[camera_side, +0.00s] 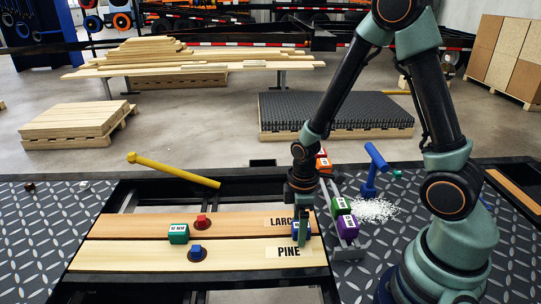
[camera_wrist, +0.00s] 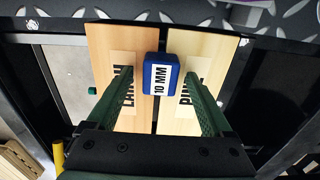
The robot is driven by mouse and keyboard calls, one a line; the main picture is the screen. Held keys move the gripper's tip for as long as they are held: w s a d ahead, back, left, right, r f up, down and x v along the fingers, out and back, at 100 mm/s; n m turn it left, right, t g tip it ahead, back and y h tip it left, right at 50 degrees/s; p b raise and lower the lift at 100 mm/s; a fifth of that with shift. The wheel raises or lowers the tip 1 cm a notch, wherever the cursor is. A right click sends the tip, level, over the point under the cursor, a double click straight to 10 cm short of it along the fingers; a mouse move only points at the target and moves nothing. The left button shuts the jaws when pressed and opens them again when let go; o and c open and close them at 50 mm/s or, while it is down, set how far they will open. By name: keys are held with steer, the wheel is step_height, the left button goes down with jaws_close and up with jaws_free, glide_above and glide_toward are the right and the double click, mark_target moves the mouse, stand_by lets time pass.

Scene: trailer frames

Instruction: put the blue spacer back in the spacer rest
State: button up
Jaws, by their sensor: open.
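The blue spacer (camera_wrist: 160,80), labelled 10 MM, sits across the seam between the larch board (camera_wrist: 106,45) and the pine board (camera_wrist: 212,52). My gripper (camera_side: 301,240) is down at the right end of the boards, around the spacer. In the wrist view its open fingers (camera_wrist: 155,88) stand on either side of the spacer, with gaps visible. In the side view the fingers partly hide the blue spacer (camera_side: 295,231). The grey spacer rest (camera_side: 350,254) is just right of the boards and holds orange, green and purple spacers (camera_side: 347,226).
A yellow bar (camera_side: 172,170) lies behind the boards.

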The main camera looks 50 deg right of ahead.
steer(key=shift+f, duration=0.1)
jaws_close()
stand_by(0.3)
step_height(320, 180, up, 20)
steer(key=w+d+f+m, duration=0.1)
steer(key=d+f+m, duration=0.2)
steer(key=d+m, duration=0.6)
steer(key=w+d+f+m, duration=0.2)
steer(key=d+m, duration=0.6)
steer(key=d, duration=0.1)
steer(key=shift+f+m, duration=0.4)
steer(key=shift+w, duration=0.1)
